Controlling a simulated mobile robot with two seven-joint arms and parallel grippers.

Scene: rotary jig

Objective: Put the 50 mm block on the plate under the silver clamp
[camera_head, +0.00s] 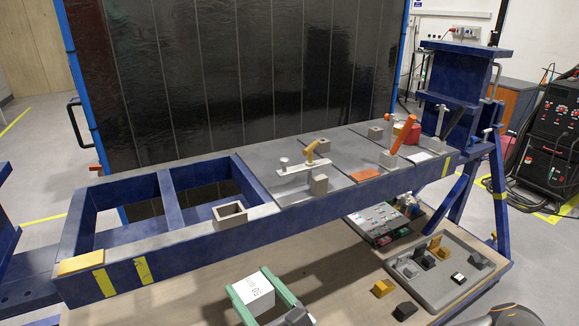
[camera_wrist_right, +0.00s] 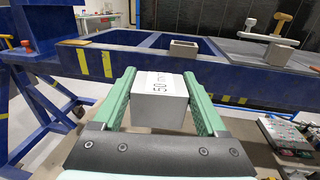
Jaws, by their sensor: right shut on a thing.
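The 50 mm block (camera_head: 257,291) is a white-grey cube with its size printed on the top. My right gripper (camera_head: 252,284) is shut on it, with one green finger on each side. The wrist view shows the block (camera_wrist_right: 160,100) between the fingers. It is held in front of the blue jig frame, away from the plate. The grey plate (camera_head: 250,178) lies on the right part of the frame. A pale silver-white bar clamp with a yellow handle (camera_head: 312,152) stands on it; I cannot tell surely whether this is the silver clamp. My left gripper is not in view.
An open grey box-like piece (camera_head: 229,216) sits on the frame's front rail. An orange-handled clamp (camera_head: 403,131) and small blocks stand further right. A grey tray (camera_head: 445,272) with several parts lies on the lower board. The frame's left bays are open.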

